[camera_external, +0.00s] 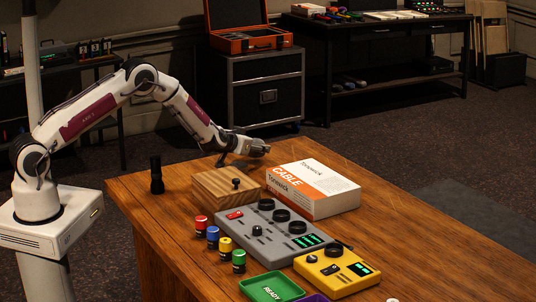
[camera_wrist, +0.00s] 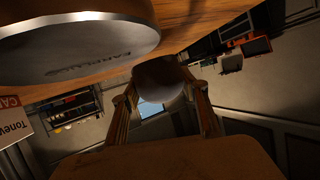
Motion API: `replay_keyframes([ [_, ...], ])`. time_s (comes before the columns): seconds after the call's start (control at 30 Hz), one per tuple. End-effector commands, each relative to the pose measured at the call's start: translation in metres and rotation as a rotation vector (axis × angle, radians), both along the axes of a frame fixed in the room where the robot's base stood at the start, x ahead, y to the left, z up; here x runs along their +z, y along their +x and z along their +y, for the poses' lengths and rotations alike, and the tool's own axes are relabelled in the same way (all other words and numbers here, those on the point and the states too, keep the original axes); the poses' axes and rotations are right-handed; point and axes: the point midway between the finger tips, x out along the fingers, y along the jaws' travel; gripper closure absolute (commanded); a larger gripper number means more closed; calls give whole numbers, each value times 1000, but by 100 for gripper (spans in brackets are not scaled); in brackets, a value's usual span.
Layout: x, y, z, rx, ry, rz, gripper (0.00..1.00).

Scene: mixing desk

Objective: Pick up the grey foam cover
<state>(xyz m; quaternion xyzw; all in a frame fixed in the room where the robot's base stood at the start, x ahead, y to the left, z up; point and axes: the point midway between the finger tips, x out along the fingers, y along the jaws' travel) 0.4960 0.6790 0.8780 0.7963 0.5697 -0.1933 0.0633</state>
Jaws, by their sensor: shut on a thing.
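In the wrist view, my gripper (camera_wrist: 161,88) has its two fingers on either side of a rounded, dull grey thing, which looks like the grey foam cover (camera_wrist: 162,76). The fingers are shut on it. In the external view, my gripper (camera_external: 229,160) is low at the far edge of the wooden table, behind the wooden block. The cover cannot be made out clearly there. Whether it touches the table is unclear.
A large round metallic tin (camera_wrist: 75,45) looms close by in the wrist view. The wooden block (camera_external: 225,188), cable box (camera_external: 313,190), grey mixer (camera_external: 270,233) and a black cylinder (camera_external: 156,176) stand near. The table's right side (camera_external: 420,230) is clear.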

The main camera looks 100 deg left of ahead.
Motion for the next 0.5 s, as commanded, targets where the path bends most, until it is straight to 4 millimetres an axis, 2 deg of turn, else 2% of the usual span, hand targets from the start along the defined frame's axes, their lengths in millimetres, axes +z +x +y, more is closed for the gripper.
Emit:
replay_keyframes([
  [0.3,45,0,0,1,2,-2,64],
  [0.5,67,0,0,2,1,-2,64],
])
